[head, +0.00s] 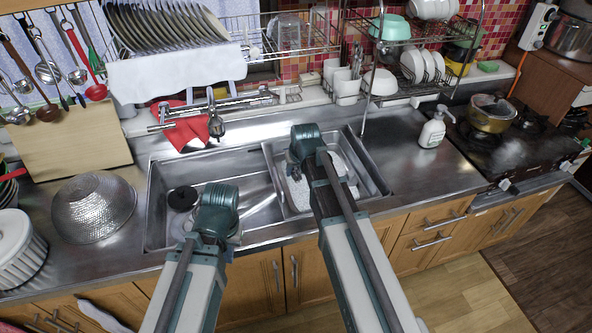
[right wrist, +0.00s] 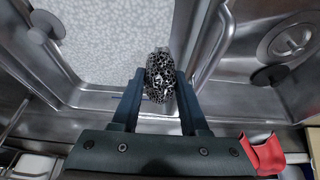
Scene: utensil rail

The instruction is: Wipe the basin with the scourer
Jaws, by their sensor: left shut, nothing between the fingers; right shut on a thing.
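The scourer (right wrist: 160,76) is a dark and silver metal mesh pad. My right gripper (right wrist: 158,100) is shut on it in the right wrist view. The double steel basin (head: 160,215) is set in the counter. In the wrist view the scourer appears over the divider, beside a speckled pale surface (right wrist: 105,40); whether it touches cannot be told. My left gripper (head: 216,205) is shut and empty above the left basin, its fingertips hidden.
A faucet (head: 215,110) with a red cloth (head: 185,127) stands behind the basin. A metal colander (head: 92,205) is to the left. A white soap dispenser (head: 433,127) and a stove with a pot (head: 491,115) are to the right. A dish rack (head: 300,50) hangs above.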

